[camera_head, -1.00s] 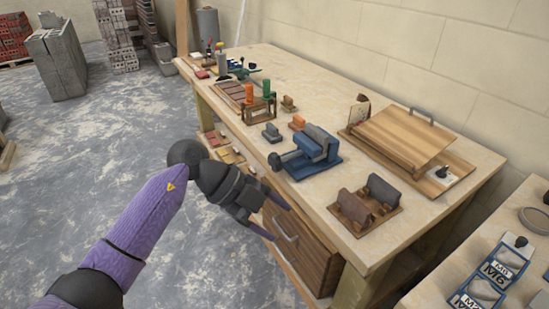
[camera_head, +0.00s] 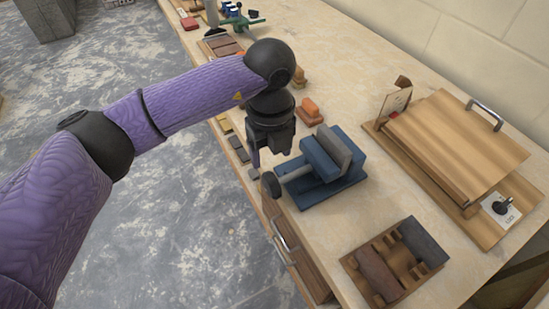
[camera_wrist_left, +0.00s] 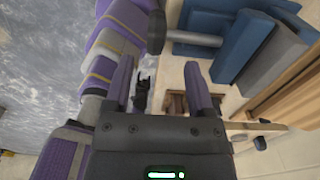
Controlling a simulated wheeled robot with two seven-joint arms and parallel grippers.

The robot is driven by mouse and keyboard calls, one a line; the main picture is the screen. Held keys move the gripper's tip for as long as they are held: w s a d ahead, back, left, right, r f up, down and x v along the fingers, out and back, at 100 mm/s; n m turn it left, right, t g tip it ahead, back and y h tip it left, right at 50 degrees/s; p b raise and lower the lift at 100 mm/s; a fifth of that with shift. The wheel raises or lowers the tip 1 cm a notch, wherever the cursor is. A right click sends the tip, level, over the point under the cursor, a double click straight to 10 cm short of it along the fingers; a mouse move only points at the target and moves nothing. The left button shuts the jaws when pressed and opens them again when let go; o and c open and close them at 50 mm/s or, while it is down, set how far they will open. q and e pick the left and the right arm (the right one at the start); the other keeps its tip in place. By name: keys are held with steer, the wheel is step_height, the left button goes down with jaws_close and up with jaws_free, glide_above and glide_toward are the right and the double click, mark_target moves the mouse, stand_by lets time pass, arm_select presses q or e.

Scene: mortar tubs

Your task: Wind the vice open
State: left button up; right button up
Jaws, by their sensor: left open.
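The blue vice (camera_head: 325,172) sits on the bench near its front edge, with a grey block (camera_head: 337,148) standing between its blue parts. A grey screw (camera_head: 298,174) runs out of its front to a dark round knob (camera_head: 271,186) over the bench edge. In the left wrist view the vice (camera_wrist_left: 230,40) is at the upper right, with the screw (camera_wrist_left: 195,38) and the dark knob (camera_wrist_left: 156,32) at upper middle. My left gripper (camera_head: 269,158) is open and empty, pointing down just behind the knob; its fingers (camera_wrist_left: 157,82) also show in the wrist view, apart from the knob.
A wooden rack with two blocks (camera_head: 372,272) stands right of the vice, near the edge. A wooden board with a metal handle (camera_head: 450,140) lies behind. An orange block (camera_head: 309,110) sits beyond the vice. A drawer (camera_head: 292,245) is below the bench edge.

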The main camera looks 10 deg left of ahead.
mark_target(271, 175)
arm_select(q)
steer(key=f, duration=0.3)
steer(key=f+b, duration=0.1)
steer(key=f, duration=0.2)
steer(key=f+b, duration=0.1)
steer(key=f, duration=0.1)
steer(key=shift+s+f, duration=0.35)
steer(key=shift+f, duration=0.05)
jaws_close()
arm_select(e)
steer(key=shift+s+d+f, duration=0.3)
steer(key=shift+s+f, duration=0.1)
steer(key=shift+f, duration=0.2)
steer(key=shift+s+d+f, duration=0.3)
steer(key=shift+s+f, duration=0.05)
steer(key=shift+f, duration=0.25)
